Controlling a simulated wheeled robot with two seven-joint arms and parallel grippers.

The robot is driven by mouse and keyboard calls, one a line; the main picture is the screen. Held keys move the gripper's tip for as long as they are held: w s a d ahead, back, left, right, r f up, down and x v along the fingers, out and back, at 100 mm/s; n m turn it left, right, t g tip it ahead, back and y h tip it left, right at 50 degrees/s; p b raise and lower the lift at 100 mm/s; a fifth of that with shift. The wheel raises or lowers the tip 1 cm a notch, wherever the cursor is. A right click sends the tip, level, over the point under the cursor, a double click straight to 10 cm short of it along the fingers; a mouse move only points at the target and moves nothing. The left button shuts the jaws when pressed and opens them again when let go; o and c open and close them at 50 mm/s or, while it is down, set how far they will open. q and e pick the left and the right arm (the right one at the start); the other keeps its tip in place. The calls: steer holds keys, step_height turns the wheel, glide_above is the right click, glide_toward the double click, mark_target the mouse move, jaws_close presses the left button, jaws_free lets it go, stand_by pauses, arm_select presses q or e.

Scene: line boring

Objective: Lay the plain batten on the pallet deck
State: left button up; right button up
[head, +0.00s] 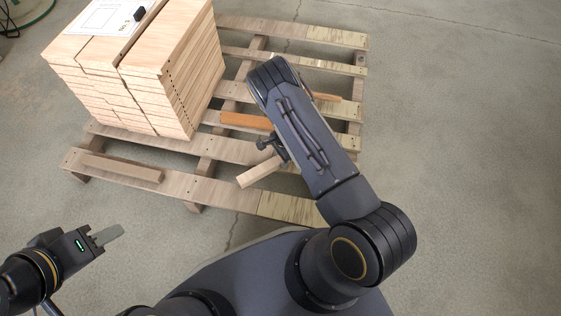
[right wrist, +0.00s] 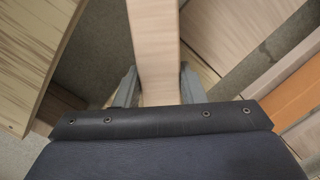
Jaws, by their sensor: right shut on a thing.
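The plain batten (head: 260,172) is a pale wooden bar. In the head view its near end sticks out to the left of my right arm, over the front of the pallet deck (head: 225,148). In the right wrist view the batten (right wrist: 153,45) runs between the two grey fingers of my right gripper (right wrist: 158,85), which is shut on it. Whether the batten touches the deck cannot be told. My right forearm hides the rest of it in the head view. My left gripper (head: 108,236) is off the pallet at the lower left, with nothing visible in it.
A tall stack of pale boards (head: 150,75) fills the pallet's left back. An orange batten (head: 245,121) lies across the deck, partly behind my arm. Another wooden batten (head: 122,168) lies on the front left deck. Bare concrete floor (head: 460,150) is free to the right.

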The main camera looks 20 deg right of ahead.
arm_select(q)
steer(key=shift+f, duration=0.4)
arm_select(e)
steer(key=shift+f, duration=0.6)
arm_select(q)
steer(key=shift+f, duration=0.1)
arm_select(e)
steer(key=shift+f+b, duration=0.25)
steer(key=shift+b, duration=0.05)
steer(key=o, duration=1.1)
steer(key=shift+r, duration=0.1)
steer(key=shift+o, duration=0.2)
